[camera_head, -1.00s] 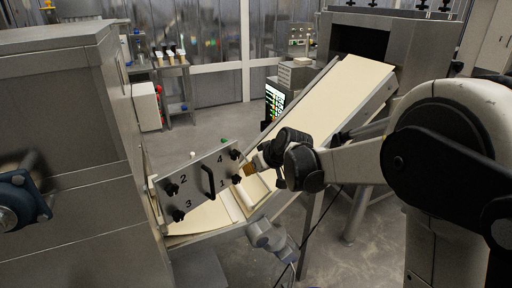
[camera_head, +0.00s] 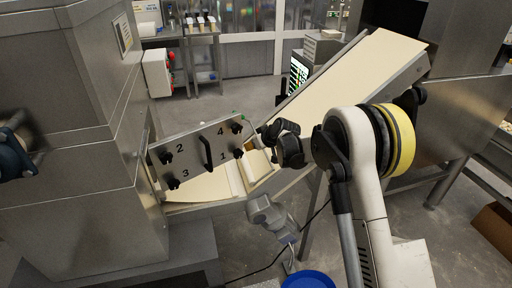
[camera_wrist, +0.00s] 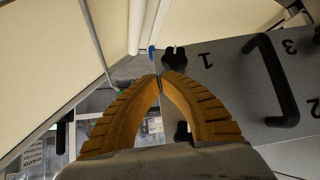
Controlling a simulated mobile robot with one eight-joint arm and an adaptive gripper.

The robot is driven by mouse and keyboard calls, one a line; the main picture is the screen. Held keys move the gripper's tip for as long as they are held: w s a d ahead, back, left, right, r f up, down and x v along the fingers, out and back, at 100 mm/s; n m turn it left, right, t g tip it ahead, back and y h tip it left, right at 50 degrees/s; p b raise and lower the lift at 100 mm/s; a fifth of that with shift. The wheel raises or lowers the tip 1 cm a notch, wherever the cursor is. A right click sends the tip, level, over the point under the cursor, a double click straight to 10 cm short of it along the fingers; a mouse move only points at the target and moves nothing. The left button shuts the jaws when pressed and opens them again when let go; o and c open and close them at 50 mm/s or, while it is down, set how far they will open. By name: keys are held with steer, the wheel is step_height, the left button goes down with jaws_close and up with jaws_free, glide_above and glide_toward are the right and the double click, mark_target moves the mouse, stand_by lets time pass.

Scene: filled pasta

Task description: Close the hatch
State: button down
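The hatch (camera_head: 190,160) is a grey metal plate with black corner knobs, the numbers 1 to 4 and a black handle (camera_head: 206,152). In the head view it stands out from the side of the grey machine at left, above the low end of the belt. My gripper (camera_head: 261,132) is just right of its right edge, near the knobs by 4 and 1. In the wrist view the orange fingers (camera_wrist: 159,77) meet at their tips with nothing between them. The hatch plate (camera_wrist: 225,65) lies to their right, with a knob (camera_wrist: 175,57) close by; contact is unclear.
A cream conveyor belt (camera_head: 340,75) slopes up to the right behind my arm. A grey jointed device (camera_head: 268,218) sits below the belt's low end. A blue round container (camera_head: 308,280) is at the bottom edge. The grey machine (camera_head: 75,150) fills the left side.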

mark_target(241, 142)
steer(key=shift+w+a+f+b, duration=0.1)
steer(key=shift+w+a+b, duration=0.2)
steer(key=shift+w+a, duration=0.45)
steer(key=shift+w+a+b, duration=0.25)
steer(key=shift+w+a, duration=0.3)
steer(key=shift+w, duration=0.4)
